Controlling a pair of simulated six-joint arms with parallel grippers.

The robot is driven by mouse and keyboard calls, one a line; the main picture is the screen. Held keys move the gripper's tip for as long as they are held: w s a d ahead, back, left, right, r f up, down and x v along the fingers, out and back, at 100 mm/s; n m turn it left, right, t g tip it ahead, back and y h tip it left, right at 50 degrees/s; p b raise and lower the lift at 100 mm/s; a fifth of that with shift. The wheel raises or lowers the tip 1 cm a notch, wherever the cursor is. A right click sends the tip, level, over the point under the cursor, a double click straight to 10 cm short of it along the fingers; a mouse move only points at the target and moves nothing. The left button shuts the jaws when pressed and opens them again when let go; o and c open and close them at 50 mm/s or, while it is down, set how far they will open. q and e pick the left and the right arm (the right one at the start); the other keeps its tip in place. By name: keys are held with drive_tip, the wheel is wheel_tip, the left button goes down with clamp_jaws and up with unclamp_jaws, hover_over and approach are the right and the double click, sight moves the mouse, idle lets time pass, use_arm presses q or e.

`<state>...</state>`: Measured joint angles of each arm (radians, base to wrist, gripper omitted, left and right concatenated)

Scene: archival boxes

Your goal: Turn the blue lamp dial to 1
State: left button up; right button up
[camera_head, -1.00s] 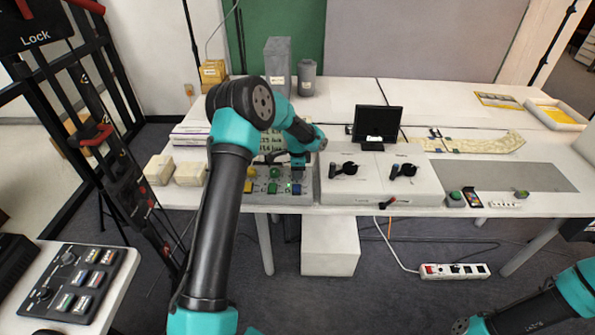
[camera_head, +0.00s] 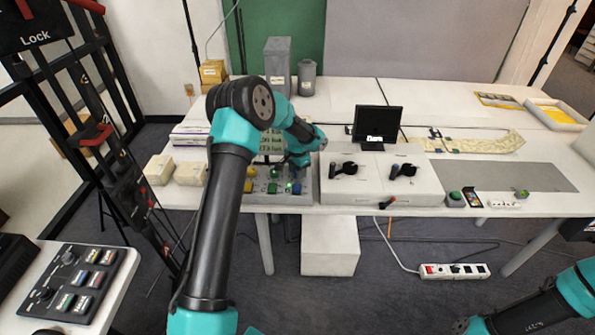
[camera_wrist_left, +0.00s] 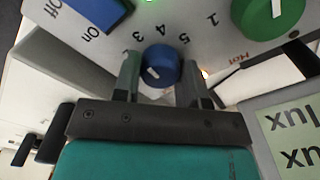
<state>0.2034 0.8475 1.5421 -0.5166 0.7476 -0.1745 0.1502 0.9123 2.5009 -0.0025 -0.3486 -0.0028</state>
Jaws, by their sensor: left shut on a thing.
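The control panel (camera_head: 262,199) stands at the table's front edge, with yellow, green and blue controls. In the left wrist view, the blue dial (camera_wrist_left: 160,65) sits between the two fingers of my left gripper (camera_wrist_left: 160,80), which is shut on it. Its white pointer mark shows on the near side. Printed numbers, including 3, 4, 5 and 1, curve past it. In the head view my left gripper (camera_head: 298,164) is low over the panel's right end and hides most of the dial. My right gripper is out of view; only part of that arm shows at bottom right.
A green dial (camera_wrist_left: 268,12) and a blue On/Off switch (camera_wrist_left: 100,12) sit close to the blue dial. A white box with two black knobs (camera_head: 375,185) stands just right of the panel. A small black screen (camera_head: 377,123) is behind it.

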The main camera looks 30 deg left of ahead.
use_arm(q)
drive_tip(key=n, duration=0.4)
drive_tip(key=shift+n, duration=0.3)
drive_tip(key=n, duration=0.3)
drive_tip(key=shift+n, duration=0.3)
drive_tip(key=n, duration=0.4)
drive_tip(key=shift+n, duration=2.2)
drive_tip(key=o, duration=0.9)
wheel_tip(320, 180, up, 18)
drive_tip(key=shift+f, duration=0.25)
